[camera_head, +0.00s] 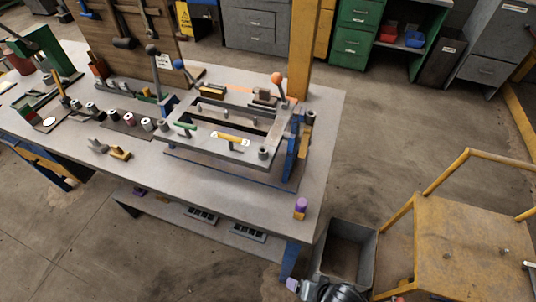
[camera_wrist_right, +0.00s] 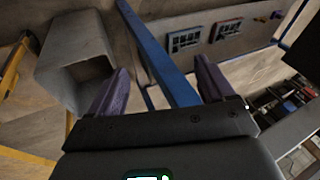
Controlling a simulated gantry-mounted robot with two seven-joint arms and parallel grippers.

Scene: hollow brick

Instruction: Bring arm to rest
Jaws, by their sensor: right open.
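My right gripper (camera_head: 342,291) is at the bottom edge of the head view, partly cut off, in front of the workbench (camera_head: 322,145) and beside the grey bin. In the right wrist view my right gripper (camera_wrist_right: 161,68) is open, its two purple fingers wide apart with nothing between them. A blue table leg (camera_wrist_right: 160,50) shows behind the gap between the fingers. My left gripper is not in view.
An open, empty-looking grey bin (camera_head: 346,246) stands on the floor right of the bench, also in the right wrist view (camera_wrist_right: 75,58). A yellow platform (camera_head: 470,240) is further right. A purple-topped piece (camera_head: 301,205) stands near the bench corner. A fixture frame (camera_head: 228,145) sits on the bench.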

